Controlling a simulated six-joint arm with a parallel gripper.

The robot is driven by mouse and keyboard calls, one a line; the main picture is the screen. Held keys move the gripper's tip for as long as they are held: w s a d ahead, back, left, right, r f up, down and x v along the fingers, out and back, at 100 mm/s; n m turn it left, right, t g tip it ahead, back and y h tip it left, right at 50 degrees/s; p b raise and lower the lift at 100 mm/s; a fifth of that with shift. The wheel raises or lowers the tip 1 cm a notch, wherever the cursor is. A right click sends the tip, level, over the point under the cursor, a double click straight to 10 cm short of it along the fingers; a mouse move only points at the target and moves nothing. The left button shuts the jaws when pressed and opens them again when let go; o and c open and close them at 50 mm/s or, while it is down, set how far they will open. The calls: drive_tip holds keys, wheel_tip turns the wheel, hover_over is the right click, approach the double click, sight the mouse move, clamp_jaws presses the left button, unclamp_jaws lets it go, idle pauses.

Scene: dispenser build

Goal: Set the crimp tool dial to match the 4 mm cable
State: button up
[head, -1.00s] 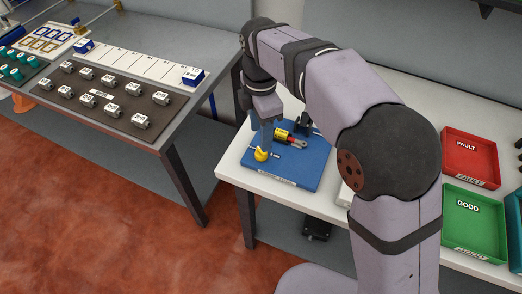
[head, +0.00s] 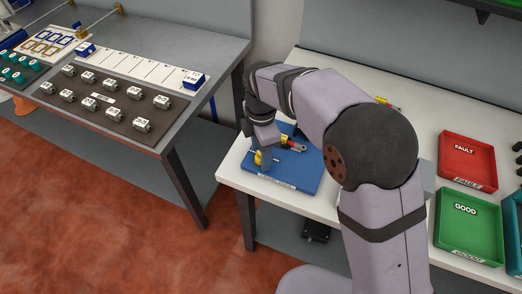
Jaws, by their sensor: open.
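A blue mat (head: 290,182) lies on the white bench. A yellow piece (head: 258,158), perhaps the dial, stands near the mat's left side, partly hidden by my gripper. My gripper (head: 267,165) is open and points down right beside it; I cannot tell whether they touch. A red and grey tool-like piece (head: 294,143) lies on the mat just behind and right of my gripper, its left part covered by my wrist. Dial marks and the 4 mm cable cannot be made out.
A red FAULT tray (head: 467,160) and a green GOOD tray (head: 468,222) stand at the right. A grey table (head: 190,125) with a board of labelled blocks (head: 107,105) is at the left. A small yellow-tipped item (head: 385,102) lies behind my arm.

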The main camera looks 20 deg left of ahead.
drive_tip(key=c, duration=1)
drive_tip(key=shift+c, duration=0.2)
drive_tip(key=shift+m, duration=0.3)
drive_tip(key=m+p, duration=0.2)
drive_tip(key=m, duration=0.3)
drive_tip(key=shift+r, duration=0.1)
drive_tip(key=m+p, duration=0.2)
drive_tip(key=m, duration=0.4)
drive_tip(key=o, duration=1)
